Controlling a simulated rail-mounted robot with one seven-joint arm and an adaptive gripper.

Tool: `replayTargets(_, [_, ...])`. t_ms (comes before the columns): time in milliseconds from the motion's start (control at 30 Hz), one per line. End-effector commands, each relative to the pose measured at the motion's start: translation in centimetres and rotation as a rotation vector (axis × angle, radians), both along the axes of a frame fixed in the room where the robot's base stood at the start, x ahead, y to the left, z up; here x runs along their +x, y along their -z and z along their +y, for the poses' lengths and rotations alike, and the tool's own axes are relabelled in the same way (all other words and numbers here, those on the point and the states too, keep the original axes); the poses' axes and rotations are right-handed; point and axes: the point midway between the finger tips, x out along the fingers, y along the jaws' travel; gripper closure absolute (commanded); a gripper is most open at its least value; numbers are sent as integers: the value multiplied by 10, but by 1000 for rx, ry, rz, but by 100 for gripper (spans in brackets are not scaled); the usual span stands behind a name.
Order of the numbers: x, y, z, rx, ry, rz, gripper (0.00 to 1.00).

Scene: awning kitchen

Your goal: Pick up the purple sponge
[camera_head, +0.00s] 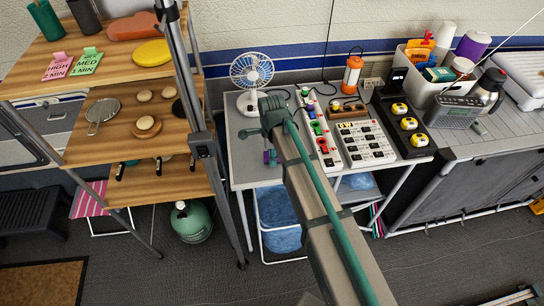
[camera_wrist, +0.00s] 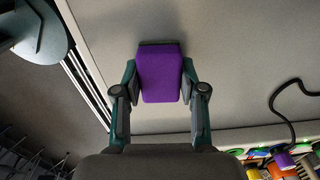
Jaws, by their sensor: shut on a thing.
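The purple sponge (camera_wrist: 159,80) is a small block with a dark strip along its top edge in the wrist view. My gripper (camera_wrist: 159,72) has a finger against each of its long sides and is shut on it. In the head view a small bit of the purple sponge (camera_head: 266,157) shows beside my arm, over the left part of the grey table (camera_head: 245,174). Most of my gripper (camera_head: 271,158) is hidden there. I cannot tell whether the sponge touches the table.
A blue-bladed fan (camera_head: 251,72) stands at the table's back left. Control panels with colored knobs (camera_head: 320,135) and a power strip block (camera_head: 364,143) are to the right, with an orange lantern (camera_head: 352,76) behind. A wooden shelf rack (camera_head: 135,118) stands close on the left.

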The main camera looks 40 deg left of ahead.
Motion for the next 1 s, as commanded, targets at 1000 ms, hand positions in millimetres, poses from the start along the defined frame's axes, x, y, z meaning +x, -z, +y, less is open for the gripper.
replayTargets(1000, [-89,-120,-102,1,0,-1,83])
